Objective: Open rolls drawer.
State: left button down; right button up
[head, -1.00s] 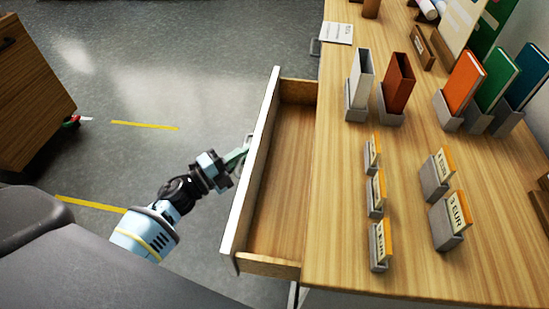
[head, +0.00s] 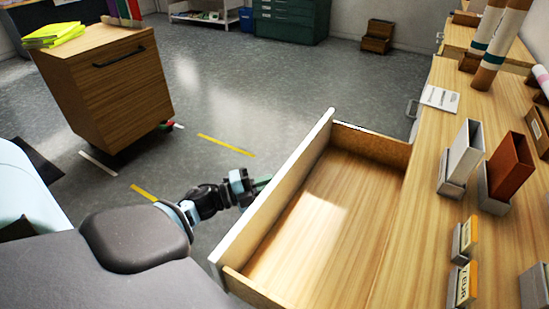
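A wooden drawer (head: 330,205) with a pale front panel (head: 278,188) is pulled out from the left side of the wooden table. Its inside is bare. My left gripper (head: 262,184) is at the outer side of the front panel, where the handle sits. The panel hides the fingertips and most of the handle, so I cannot tell whether the fingers are closed on it. My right gripper is not in view. A second handle (head: 412,108) shows farther back on the same table side.
The table (head: 400,235) carries a white holder (head: 463,152), a red-brown holder (head: 508,165), price cards, a paper sheet (head: 440,98) and upright rolls (head: 500,45). A wooden cabinet (head: 110,85) with yellow-green items stands at the left.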

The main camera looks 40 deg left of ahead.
pick_arm(q)
jog(key=c, duration=1.5)
grip_release()
jog(key=shift+c, duration=0.2)
jog(key=shift+o, duration=0.2)
jog(key=v, duration=0.7)
jog(key=shift+s+a+b, duration=0.2)
jog(key=shift+s+b, duration=0.15)
jog(key=shift+b, duration=0.05)
jog(key=shift+f, duration=0.1)
